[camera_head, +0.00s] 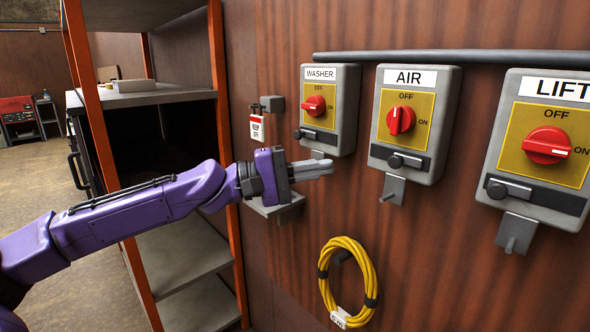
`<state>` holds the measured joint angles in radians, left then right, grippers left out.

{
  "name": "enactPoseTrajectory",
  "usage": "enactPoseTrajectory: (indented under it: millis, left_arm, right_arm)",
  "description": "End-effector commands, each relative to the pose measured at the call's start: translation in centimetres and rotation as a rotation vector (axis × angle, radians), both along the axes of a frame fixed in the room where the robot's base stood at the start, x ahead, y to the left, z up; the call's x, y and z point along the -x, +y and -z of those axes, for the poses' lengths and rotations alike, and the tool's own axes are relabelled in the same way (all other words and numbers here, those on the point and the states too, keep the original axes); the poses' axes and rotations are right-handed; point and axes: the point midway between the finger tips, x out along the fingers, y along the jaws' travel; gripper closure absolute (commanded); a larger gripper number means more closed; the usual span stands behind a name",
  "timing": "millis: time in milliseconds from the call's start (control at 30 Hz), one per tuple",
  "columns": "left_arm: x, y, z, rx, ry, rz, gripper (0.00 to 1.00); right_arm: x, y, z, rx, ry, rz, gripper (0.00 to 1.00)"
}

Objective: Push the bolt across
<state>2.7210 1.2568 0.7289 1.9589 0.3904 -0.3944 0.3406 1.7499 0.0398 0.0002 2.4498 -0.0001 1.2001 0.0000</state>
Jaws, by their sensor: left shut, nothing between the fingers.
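Three grey switch boxes labelled WASHER (346,100), AIR (446,100) and LIFT (511,112) are on the wall. Each has a small bolt with a dark knob on a black strip under its red switch: the WASHER bolt (310,134), the AIR bolt (404,160) and the LIFT bolt (508,189). All three bolt knobs sit toward the left of their strips. The LIFT switch (547,145) points to ON; the AIR switch (401,120) stands upright toward OFF. My left gripper (328,169) is shut and empty, just below the WASHER box. My right gripper is out of view.
Metal tabs with pegs hang under the AIR (393,188) and LIFT (516,232) boxes. A coiled yellow cable (370,270) hangs below. A small ledge (275,208) is behind my gripper. An orange-framed shelf (228,150) stands left.

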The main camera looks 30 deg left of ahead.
Motion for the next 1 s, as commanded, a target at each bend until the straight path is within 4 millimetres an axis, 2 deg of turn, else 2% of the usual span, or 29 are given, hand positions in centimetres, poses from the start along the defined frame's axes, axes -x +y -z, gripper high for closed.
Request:
enactPoseTrajectory:
  millis: [200,367,867,1000]
  left_arm:
    - [2.1,2.7,0.1,0.001,-0.005,0.0,1.0]
    - [2.6,3.4,0.4,-0.001,-0.001,0.0,1.0]
    - [2.6,3.4,0.5,-0.004,-0.003,0.0,1.0]
    - [1.1,4.7,-0.4,0.036,-0.033,-0.109,1.0]
  right_arm:
    - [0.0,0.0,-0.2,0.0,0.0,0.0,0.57]
    - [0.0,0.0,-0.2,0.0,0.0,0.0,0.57]
    - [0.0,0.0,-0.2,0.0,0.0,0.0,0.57]
    - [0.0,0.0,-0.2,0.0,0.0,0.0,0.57]
